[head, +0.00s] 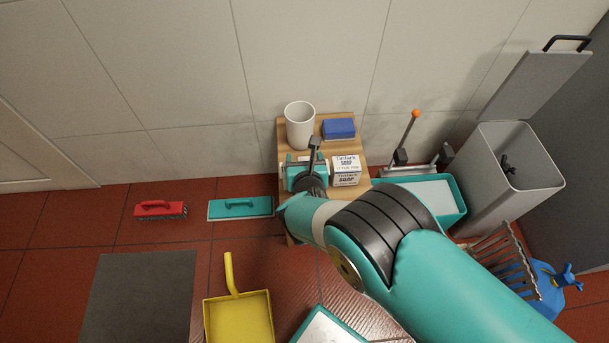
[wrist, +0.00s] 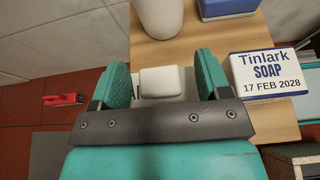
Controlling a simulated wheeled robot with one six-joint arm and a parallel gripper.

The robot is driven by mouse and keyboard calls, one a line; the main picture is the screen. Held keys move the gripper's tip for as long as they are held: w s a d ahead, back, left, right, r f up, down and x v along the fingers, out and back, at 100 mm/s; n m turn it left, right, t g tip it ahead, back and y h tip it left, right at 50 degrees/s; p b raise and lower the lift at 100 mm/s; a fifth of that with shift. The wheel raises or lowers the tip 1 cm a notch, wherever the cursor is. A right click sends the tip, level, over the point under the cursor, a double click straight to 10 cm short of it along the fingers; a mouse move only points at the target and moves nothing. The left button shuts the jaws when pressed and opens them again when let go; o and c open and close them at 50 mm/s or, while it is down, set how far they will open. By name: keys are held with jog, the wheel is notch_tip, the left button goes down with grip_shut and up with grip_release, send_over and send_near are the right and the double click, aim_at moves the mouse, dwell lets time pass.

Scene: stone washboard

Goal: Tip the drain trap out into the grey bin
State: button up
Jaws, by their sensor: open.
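The grey bin (head: 482,195) stands at the right by the wall in the head view. Its lid (head: 530,85) is raised, and a small dark object (head: 508,168) shows within its opening. I cannot make out which thing is the drain trap. My gripper (head: 305,168) is over the small wooden stand (head: 352,122). In the wrist view my gripper (wrist: 163,76) is open, with its teal fingers on either side of a white block (wrist: 162,82). I cannot tell whether they touch it. My arm hides part of the floor at the right.
A white cup (head: 300,125), blue block (head: 339,128) and soap box (head: 346,170) crowd the stand. A yellow dustpan (head: 240,318) lies in front.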

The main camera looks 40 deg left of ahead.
jog(key=shift+x, duration=0.9)
grip_shut()
